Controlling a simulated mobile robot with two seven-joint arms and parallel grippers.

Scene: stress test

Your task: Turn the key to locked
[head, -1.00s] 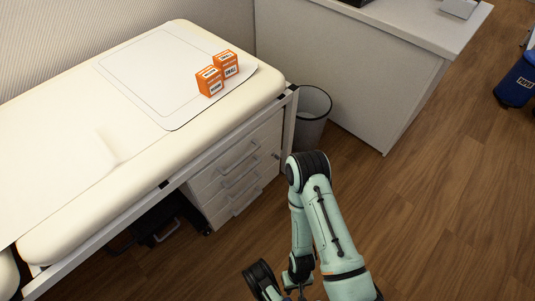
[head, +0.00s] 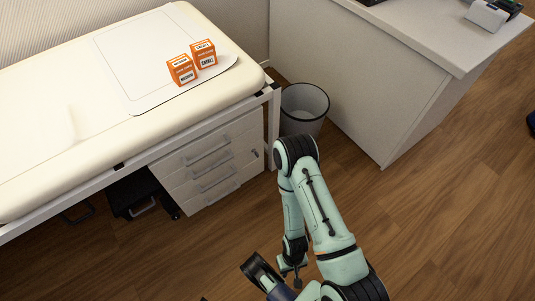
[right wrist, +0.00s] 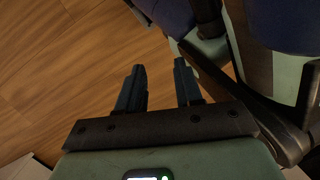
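My right gripper (head: 297,279) hangs low near the bottom of the head view, apart from the cabinet. In the right wrist view the right gripper (right wrist: 158,78) is open and empty above the wooden floor. The key does not show there. My left gripper is not in view.
Two orange boxes (head: 181,70) (head: 204,54) lie on the bed (head: 90,115). A waste bin (head: 304,108) stands between the bed end and a grey desk (head: 370,85). A black object (head: 135,195) lies under the bed. Floor before the cabinet is clear.

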